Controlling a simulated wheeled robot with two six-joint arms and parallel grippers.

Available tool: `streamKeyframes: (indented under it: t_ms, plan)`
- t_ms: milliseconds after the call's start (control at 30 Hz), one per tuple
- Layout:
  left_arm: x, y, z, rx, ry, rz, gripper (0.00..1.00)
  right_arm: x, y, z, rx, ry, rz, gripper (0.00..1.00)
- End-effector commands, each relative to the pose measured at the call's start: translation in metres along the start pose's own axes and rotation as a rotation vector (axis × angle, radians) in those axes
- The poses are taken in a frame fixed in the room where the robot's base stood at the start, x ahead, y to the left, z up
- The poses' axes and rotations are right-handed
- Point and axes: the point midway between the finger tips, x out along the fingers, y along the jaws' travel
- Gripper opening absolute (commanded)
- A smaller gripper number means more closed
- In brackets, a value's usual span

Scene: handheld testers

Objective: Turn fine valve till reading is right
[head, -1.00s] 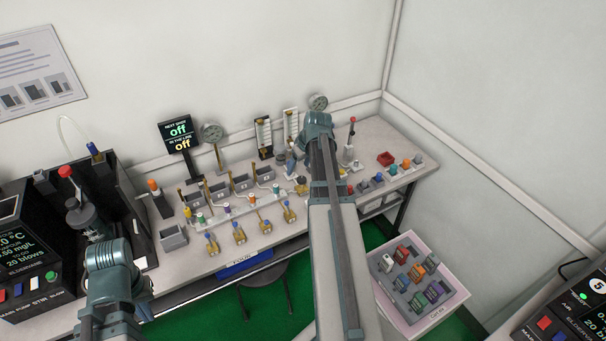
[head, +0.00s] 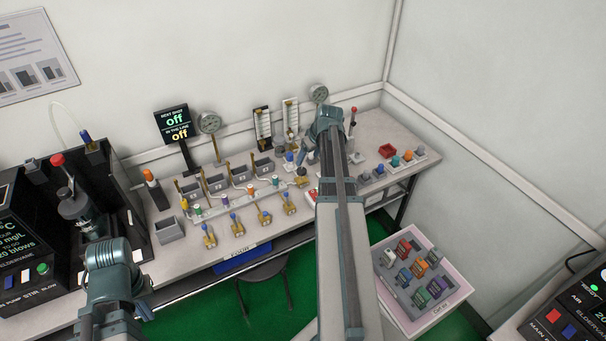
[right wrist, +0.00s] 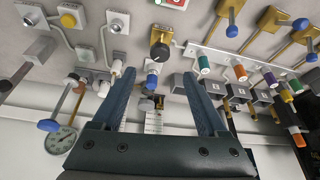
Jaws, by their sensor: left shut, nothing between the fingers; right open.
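Small valves stand along the bench. In the right wrist view a black knob on a brass base (right wrist: 160,50) and a blue knob (right wrist: 152,80) lie between my open right gripper's fingers (right wrist: 157,73), with no contact visible. I cannot tell which is the fine valve. In the head view my right gripper (head: 309,143) is over the bench, partly hidden by its arm. Two round dial gauges (head: 209,123) (head: 319,93) and two upright tube meters (head: 262,122) (head: 290,112) stand behind; their readings are too small. My left gripper (head: 106,256) is shut and empty, fingers mostly hidden.
Several brass valves with blue handles (head: 237,224) line the bench front. Grey bins (head: 217,184) stand behind them. A black machine with a red-topped lever (head: 80,200) is at left. A tray of coloured blocks (head: 437,309) is at lower right.

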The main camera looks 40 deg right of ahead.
Motion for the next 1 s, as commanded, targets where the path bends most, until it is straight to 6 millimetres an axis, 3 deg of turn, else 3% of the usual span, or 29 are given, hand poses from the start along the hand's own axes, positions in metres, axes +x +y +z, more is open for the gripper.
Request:
streamKeyframes:
  t_ms: [33, 500, 933, 1000]
  plan:
    - [0.015, 0.001, -0.001, 0.0, 0.0, 0.0, 0.0, 0.015, 0.001, 0.002, -0.001, 0.0, 0.0, 0.76]
    - [0.075, 0.007, -0.004, 0.0, 0.0, 0.0, 0.0, 0.081, 0.0, 0.001, 0.0, 0.0, 0.0, 0.76]
    - [0.081, 0.008, -0.005, 0.0, 0.0, 0.0, 0.0, 0.088, 0.0, 0.0, 0.0, 0.0, 0.001, 0.76]
    - [0.081, 0.008, -0.005, 0.0, 0.0, 0.0, 0.0, 0.088, 0.0, 0.0, 0.0, 0.0, 0.001, 0.65]
